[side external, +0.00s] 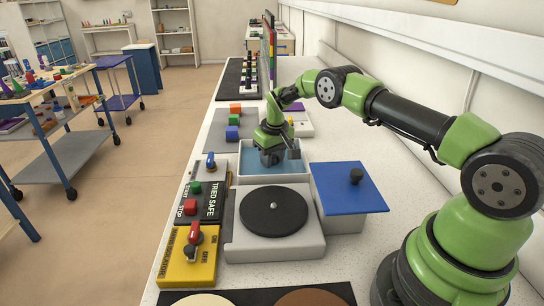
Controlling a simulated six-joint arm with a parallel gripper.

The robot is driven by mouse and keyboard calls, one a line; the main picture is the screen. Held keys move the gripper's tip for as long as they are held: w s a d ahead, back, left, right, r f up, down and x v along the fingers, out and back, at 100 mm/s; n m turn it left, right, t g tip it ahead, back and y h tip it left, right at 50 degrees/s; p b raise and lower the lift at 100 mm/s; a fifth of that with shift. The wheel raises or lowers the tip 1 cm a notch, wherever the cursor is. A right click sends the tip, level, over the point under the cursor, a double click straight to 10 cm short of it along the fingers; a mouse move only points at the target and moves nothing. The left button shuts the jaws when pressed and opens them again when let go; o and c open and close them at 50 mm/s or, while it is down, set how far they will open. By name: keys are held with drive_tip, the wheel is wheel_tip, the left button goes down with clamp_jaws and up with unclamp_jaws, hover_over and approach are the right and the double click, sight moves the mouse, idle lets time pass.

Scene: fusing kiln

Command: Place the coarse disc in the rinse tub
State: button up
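My gripper (280,155) points down over the rinse tub (245,160), a pale rectangular tub with a blue inside. Its dark fingers look parted, with nothing visible between them, and they hide part of the tub. A dark round disc (258,218) lies flat on a grey machine (274,245) in front of the tub, with a small pale knob at its centre. A cream disc (203,300) and a brown disc (312,298) lie on a black mat (250,297) at the bottom edge, partly cut off. No label shows which disc is coarse.
A yellow switch box (186,265) and a dark button panel (205,206) stand left. Coloured blocks (233,120) lie on a grey mat beyond. A wall bounds the counter's right side.

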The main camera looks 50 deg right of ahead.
drive_tip(key=o, duration=0.4)
drive_tip(key=shift+c, duration=0.2)
wheel_tip(320, 180, up, 12)
drive_tip(key=s, duration=0.1)
wheel_tip(320, 180, up, 10)
drive_tip(key=t, duration=0.1)
hover_over(275, 158)
drive_tip(key=s+a, duration=0.3)
drive_tip(key=a, duration=0.1)
drive_tip(key=s+a+r+t, duration=0.2)
drive_tip(key=s+a+r, duration=0.4)
drive_tip(key=s+r, duration=0.2)
drive_tip(key=s+a+t+y, duration=0.1)
drive_tip(key=s+a, duration=0.1)
drive_tip(key=s, duration=0.7)
drive_tip(key=s+a+m+t+y, duration=0.1)
drive_tip(key=s+a, duration=0.2)
drive_tip(key=s, duration=0.6)
drive_tip(key=shift+a+f+m+t, duration=0.15)
drive_tip(key=shift+f+m+t, duration=0.15)
drive_tip(key=shift+t, duration=0.1)
